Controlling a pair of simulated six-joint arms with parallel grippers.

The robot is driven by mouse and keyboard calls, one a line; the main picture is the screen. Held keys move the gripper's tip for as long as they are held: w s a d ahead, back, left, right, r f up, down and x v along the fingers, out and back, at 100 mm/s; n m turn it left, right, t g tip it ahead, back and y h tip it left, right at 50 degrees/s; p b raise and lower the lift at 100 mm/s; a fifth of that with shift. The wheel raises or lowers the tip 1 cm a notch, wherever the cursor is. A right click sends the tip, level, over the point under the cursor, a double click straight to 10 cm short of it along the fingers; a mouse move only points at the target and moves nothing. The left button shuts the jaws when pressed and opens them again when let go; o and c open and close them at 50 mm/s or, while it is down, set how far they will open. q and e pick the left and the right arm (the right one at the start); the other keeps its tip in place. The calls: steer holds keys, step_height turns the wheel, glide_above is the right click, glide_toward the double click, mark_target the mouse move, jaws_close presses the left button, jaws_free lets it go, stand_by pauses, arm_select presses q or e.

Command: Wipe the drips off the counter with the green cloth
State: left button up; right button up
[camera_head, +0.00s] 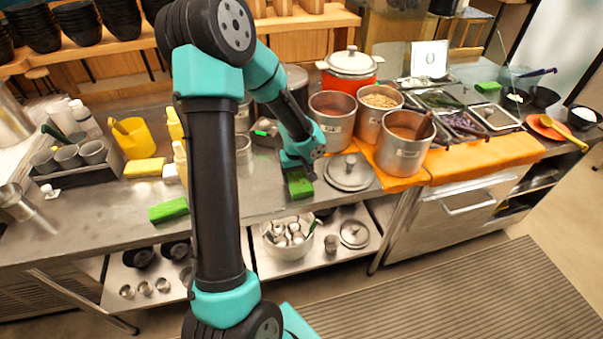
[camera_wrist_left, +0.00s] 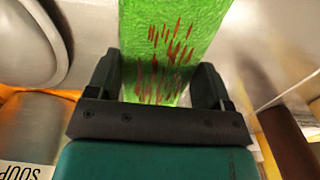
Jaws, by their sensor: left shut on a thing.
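My left gripper (camera_head: 298,172) is low over the steel counter (camera_head: 255,205), just left of a round pot lid. It is shut on the green cloth (camera_head: 300,188), which hangs at the counter's front part. In the left wrist view the cloth (camera_wrist_left: 172,45) sits between the fingers of the gripper (camera_wrist_left: 160,85), with several red-brown streaks on its face. A second green piece (camera_head: 168,210) lies flat on the counter to the left. I cannot make out drips on the counter itself. My right gripper is not in view.
The steel lid (camera_head: 349,172) lies close to the right of the gripper. Steel pots (camera_head: 333,122) stand behind it on an orange cloth (camera_head: 470,158). A yellow jug (camera_head: 132,138) and a grey cup holder (camera_head: 75,160) stand left. Bare counter lies between the two green pieces.

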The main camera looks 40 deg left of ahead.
arm_select(q)
steer(key=shift+s+a, duration=0.35)
steer(key=shift+s, duration=0.3)
steer(key=shift+s+a, duration=0.35)
steer(key=shift+s, duration=0.3)
steer(key=shift+r, duration=4)
steer(key=shift+w, duration=0.1)
